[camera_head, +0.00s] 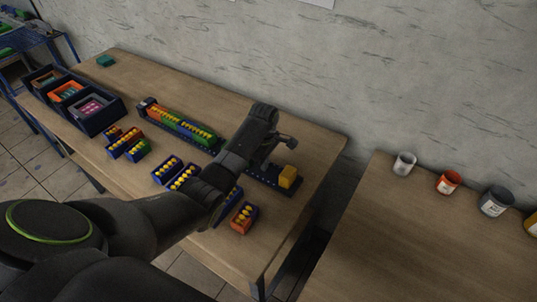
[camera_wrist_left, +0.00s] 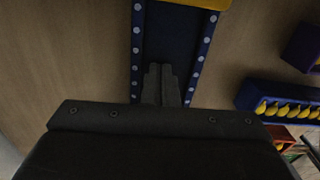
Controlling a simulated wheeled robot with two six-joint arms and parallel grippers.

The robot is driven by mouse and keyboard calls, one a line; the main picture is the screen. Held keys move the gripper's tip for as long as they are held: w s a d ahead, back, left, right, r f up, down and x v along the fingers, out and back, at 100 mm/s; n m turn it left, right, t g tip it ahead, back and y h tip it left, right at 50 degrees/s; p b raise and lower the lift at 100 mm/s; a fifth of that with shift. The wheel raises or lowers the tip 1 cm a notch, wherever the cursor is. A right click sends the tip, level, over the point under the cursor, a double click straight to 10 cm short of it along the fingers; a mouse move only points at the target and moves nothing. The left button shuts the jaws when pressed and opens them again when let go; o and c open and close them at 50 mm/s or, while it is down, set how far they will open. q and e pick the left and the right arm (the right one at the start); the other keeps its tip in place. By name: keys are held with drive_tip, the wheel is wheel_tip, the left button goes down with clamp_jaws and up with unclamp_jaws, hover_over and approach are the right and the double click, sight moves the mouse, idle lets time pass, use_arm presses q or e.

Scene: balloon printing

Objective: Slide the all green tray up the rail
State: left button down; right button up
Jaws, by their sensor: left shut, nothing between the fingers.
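The dark blue rail (camera_head: 254,177) with pale dots along its edges lies along the back of the table. A green tray (camera_head: 203,138) with yellow balls sits on the rail, at the right end of a row of trays. My left gripper (camera_head: 268,160) is over the bare part of the rail, right of the green tray, its fingertips partly hidden by the arm. In the left wrist view its fingers (camera_wrist_left: 161,80) are shut and empty above the rail's channel. A yellow block (camera_head: 289,176) stands at the rail's right end. My right gripper is out of view.
Loose trays with yellow balls, including an orange and blue one (camera_head: 244,218) and a blue one (camera_head: 167,170), lie in front of the rail. A dark blue bin (camera_head: 100,121) stands at the left. Several paint cups, one orange (camera_head: 448,183), stand on the right table.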

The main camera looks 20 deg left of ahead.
sight(256, 166)
use_arm(q)
drive_tip(key=shift+a, duration=1.1)
drive_tip(key=shift+w+a, duration=0.1)
drive_tip(key=shift+a, duration=0.2)
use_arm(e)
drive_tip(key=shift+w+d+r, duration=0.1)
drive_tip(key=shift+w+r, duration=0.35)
use_arm(q)
drive_tip(key=shift+d, duration=0.1)
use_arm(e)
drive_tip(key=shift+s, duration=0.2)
use_arm(q)
drive_tip(key=shift+a+r+p, duration=0.1)
drive_tip(key=shift+a+p, duration=0.15)
drive_tip(key=shift+p, duration=0.05)
drive_tip(key=a, duration=0.3)
drive_tip(key=a+p, duration=0.1)
drive_tip(key=a, duration=0.1)
drive_tip(key=shift+w+a, duration=0.15)
drive_tip(key=shift+w, duration=0.1)
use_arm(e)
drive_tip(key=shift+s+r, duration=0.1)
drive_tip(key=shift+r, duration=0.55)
